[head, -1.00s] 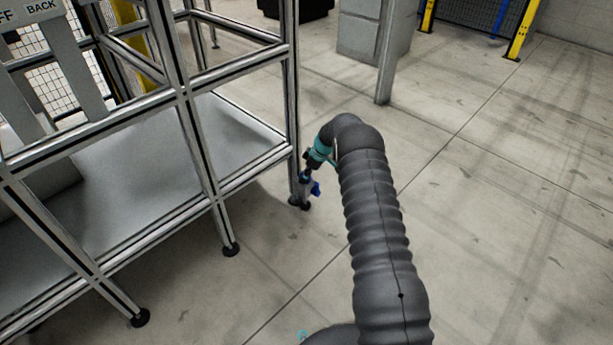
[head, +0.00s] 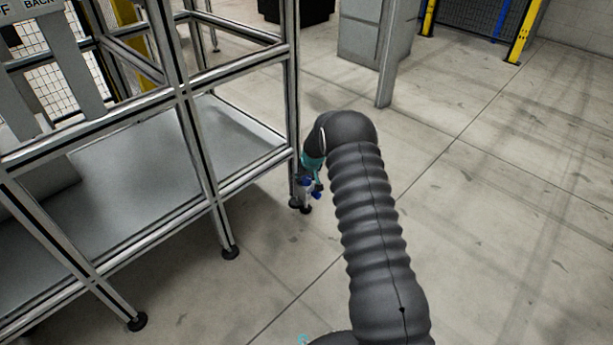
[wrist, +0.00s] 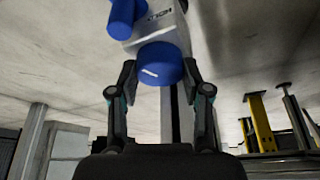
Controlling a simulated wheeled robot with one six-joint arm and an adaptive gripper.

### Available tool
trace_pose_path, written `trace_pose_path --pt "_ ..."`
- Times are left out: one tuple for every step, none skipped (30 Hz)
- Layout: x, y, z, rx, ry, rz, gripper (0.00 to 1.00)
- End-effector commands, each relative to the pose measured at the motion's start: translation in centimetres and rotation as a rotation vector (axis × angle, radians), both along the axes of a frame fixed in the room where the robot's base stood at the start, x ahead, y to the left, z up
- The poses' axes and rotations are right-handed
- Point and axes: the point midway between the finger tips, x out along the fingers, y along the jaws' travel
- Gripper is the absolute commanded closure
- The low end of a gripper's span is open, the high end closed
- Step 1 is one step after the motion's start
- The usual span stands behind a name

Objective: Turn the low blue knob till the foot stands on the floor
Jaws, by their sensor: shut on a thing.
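In the wrist view my gripper (wrist: 160,82) is shut on a round blue knob (wrist: 160,64), with a finger at each side of it. The knob sits on a pale, lettered body (wrist: 160,28), and a second blue part (wrist: 125,20) sticks out nearer the floor. In the head view my gripper (head: 308,177) is low beside the frame's corner post. Blue shows at the gripper and just below it (head: 317,195). A black foot (head: 305,209) is under the pale body, close to the floor. I cannot tell whether it touches.
The metal frame (head: 190,110) with a grey lower shelf (head: 110,185) stands to the left, on black feet (head: 230,252). A grey post (head: 386,60) and cabinet (head: 365,35) stand behind. The floor to the right (head: 510,200) is clear.

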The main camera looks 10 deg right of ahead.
Motion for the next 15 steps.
trace_pose_path --pt "0.08 0.12 0.19 -0.001 -0.002 -0.031 0.87" --pt "0.09 0.11 0.19 -0.001 -0.003 -0.051 0.87" --pt "0.10 0.11 0.16 -0.001 -0.003 -0.079 0.87" --pt "0.10 0.12 0.15 -0.001 -0.003 -0.099 0.87" --pt "0.10 0.15 0.13 -0.001 -0.004 -0.119 0.87" --pt "0.11 0.17 0.10 -0.001 -0.004 -0.145 0.87" --pt "0.10 0.18 0.08 -0.001 -0.004 -0.162 0.87" --pt "0.11 0.19 0.07 -0.001 -0.004 -0.181 0.87" --pt "0.11 0.21 0.05 0.000 -0.004 -0.203 0.87" --pt "0.11 0.22 0.03 0.000 -0.004 -0.220 0.87" --pt "0.11 0.21 0.02 -0.001 -0.005 -0.236 0.87" --pt "0.11 0.22 0.01 0.000 -0.004 -0.256 0.87" --pt "0.12 0.21 0.01 0.001 -0.004 -0.271 0.87" --pt "0.12 0.21 0.00 0.001 -0.004 -0.284 0.87" --pt "0.12 0.21 0.00 0.001 -0.004 -0.301 0.87"
